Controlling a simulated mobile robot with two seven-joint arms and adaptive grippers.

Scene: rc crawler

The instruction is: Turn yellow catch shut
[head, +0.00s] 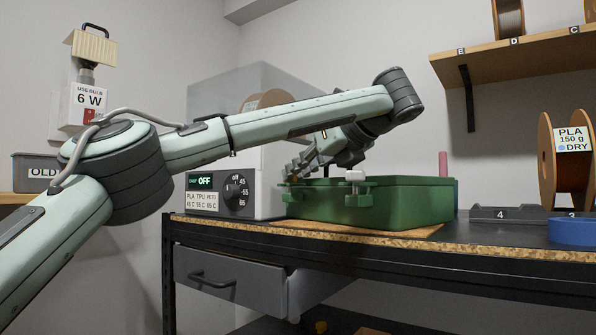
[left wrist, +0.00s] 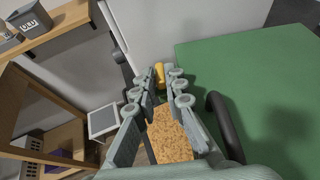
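The yellow catch (left wrist: 160,72) shows in the left wrist view as a small yellow piece at my fingertips. In the head view I cannot make it out; my gripper covers that part. The green case (head: 385,203) stands on the bench; its broad green top (left wrist: 250,85) fills the right of the left wrist view. My left gripper (head: 296,168) reaches down at the case's left end. Its fingers (left wrist: 162,80) are apart, with the yellow piece between or just beyond the tips. I cannot tell whether they touch it. My right gripper is not in view.
A pale catch (head: 355,176) sits on the case's front. A dryer control box (head: 236,194) reading OFF stands close left of the case. A cork board (head: 420,232) lies under the case. A dark handle (left wrist: 226,125) runs beside the gripper. A spool (head: 567,165) stands right.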

